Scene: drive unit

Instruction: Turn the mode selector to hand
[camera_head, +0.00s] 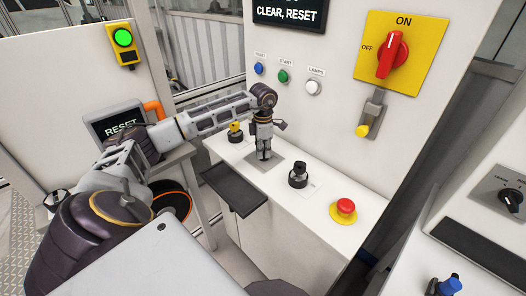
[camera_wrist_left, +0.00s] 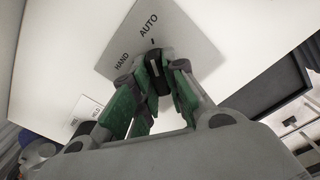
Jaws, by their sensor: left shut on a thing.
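The mode selector (camera_wrist_left: 157,72) is a dark knob with a white mark on a grey plate (camera_wrist_left: 190,50) lettered HAND and AUTO, in the left wrist view. Its white mark appears to point toward the AUTO side. My left gripper (camera_wrist_left: 152,88) is shut on the knob, with its green-padded fingers on either side of it. In the head view my left gripper (camera_head: 264,155) points down onto the selector's plate (camera_head: 275,164) on the white console ledge. The knob is hidden there by the fingers. My right gripper is not in view.
On the ledge, a yellow-and-black switch (camera_head: 235,131) stands left of the gripper, a black knob (camera_head: 298,174) and red emergency button (camera_head: 344,208) to its right. A dark tray (camera_head: 234,188) juts out in front. A red rotary switch (camera_head: 391,55) is on the wall panel.

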